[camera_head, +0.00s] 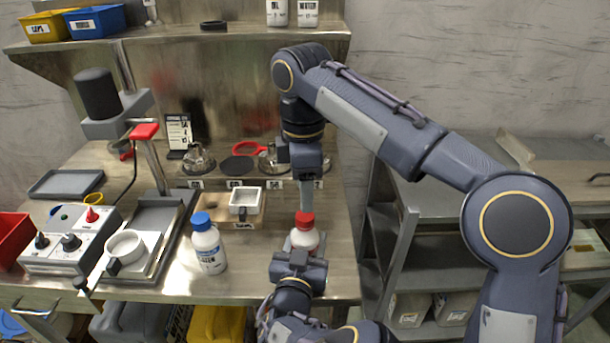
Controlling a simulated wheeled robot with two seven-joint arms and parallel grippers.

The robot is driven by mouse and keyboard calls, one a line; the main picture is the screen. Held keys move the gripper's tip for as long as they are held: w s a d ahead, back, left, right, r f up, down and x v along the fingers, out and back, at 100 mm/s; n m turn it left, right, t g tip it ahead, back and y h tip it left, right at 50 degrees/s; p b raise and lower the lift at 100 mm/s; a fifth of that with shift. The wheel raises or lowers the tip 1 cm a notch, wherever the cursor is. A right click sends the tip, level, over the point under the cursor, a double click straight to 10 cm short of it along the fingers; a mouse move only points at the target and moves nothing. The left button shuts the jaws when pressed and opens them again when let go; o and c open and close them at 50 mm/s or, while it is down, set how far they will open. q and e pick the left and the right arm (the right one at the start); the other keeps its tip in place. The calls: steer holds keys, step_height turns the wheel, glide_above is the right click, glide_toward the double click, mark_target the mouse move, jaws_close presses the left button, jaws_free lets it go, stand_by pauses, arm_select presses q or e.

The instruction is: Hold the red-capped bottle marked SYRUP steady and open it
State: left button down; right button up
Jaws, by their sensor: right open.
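A white bottle with a red cap (304,220) stands upright near the front right of the steel bench; its label is not readable from here. My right gripper (306,206) points down from above, with its fingertips close over the cap. It is open, and its fingers show nearly edge-on; I cannot tell if they touch the cap. My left gripper (301,250) reaches from the front at the height of the bottle's body. Its fingers are mostly hidden, so I cannot tell whether they close on the bottle.
A blue-capped white bottle (207,247) stands to the left. A wooden block with a white square dish (245,201) is behind it. A control box (70,242) and a press stand (155,230) fill the left. A grey shelf rack (420,215) stands right of the bench.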

mark_target(305, 215)
steer(key=m, duration=0.5)
steer(key=shift+r+m, duration=0.3)
steer(key=m, duration=0.2)
steer(key=shift+r+m, duration=0.15)
steer(key=shift+m, duration=0.25)
steer(key=m, duration=0.4)
steer(key=shift+r+m, duration=0.25)
steer(key=shift+m, duration=0.15)
steer(key=m, duration=0.5)
steer(key=shift+r+m, duration=0.3)
steer(key=shift+f, duration=0.2)
step_height(305, 215, down, 8)
steer(key=shift+r, duration=0.2)
